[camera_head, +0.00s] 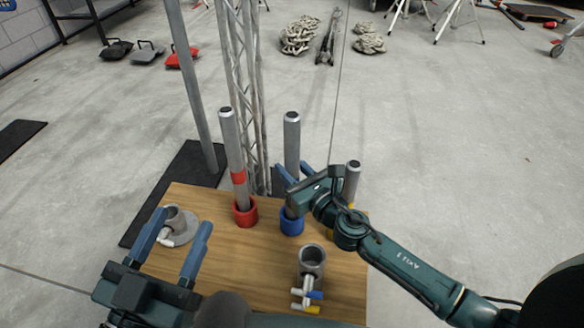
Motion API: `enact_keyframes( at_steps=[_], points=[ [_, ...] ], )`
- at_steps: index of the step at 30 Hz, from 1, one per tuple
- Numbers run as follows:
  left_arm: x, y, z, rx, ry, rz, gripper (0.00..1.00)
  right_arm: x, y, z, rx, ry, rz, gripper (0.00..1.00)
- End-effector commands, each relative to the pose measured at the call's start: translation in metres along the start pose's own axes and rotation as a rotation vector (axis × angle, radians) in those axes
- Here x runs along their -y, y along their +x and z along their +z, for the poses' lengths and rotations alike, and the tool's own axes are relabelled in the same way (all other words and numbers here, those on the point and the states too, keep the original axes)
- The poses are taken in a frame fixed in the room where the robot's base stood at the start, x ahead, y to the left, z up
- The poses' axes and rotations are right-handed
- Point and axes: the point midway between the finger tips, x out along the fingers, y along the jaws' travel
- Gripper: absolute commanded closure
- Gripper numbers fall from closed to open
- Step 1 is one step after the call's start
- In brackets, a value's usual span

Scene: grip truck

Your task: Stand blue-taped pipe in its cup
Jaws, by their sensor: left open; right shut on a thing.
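A grey pipe (291,142) stands upright at the blue cup (292,222) on the wooden table top (230,262). Its lower part is hidden behind my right gripper (293,172), so I see no blue tape and cannot tell how deep it sits. My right gripper is shut on this pipe, above the cup. My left gripper (176,238) is open and empty at the table's left front. A grey round flange (181,225) shows between its fingers.
A red-taped pipe (231,145) stands in a red cup (245,211) to the left. Another pipe (352,180) stands at the right by a yellow cup, mostly hidden. A grey metal fitting with coloured handles (312,262) is at the front. A lattice truss (247,90) rises behind.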

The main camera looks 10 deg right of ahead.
Motion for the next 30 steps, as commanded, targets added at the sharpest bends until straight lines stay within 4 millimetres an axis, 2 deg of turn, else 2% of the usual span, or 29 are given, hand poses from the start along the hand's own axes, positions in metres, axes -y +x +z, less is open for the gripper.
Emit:
enact_keyframes(
  at_steps=[13, 14, 15, 22, 30],
  points=[
    [0.0, -0.004, 0.012, 0.017, 0.0, -0.003, 0.49, 0.0, 0.0, -0.005, 0.002, 0.0, 0.0, 1.0],
    [0.0, -0.003, 0.011, 0.015, 0.0, -0.003, 0.49, 0.0, 0.0, -0.004, 0.002, 0.0, 0.0, 0.67],
    [0.0, -0.003, 0.011, 0.015, 0.0, -0.003, 0.49, 0.0, 0.0, -0.004, 0.002, 0.0, 0.0, 0.64],
    [0.0, -0.003, 0.011, 0.016, 0.0, -0.004, 0.49, 0.0, 0.0, -0.005, 0.001, 0.0, 0.0, 0.45],
    [0.0, -0.003, 0.011, 0.016, 0.0, -0.004, 0.49, 0.0, 0.0, -0.006, -0.002, 0.0, 0.0, 0.44]
  ],
)
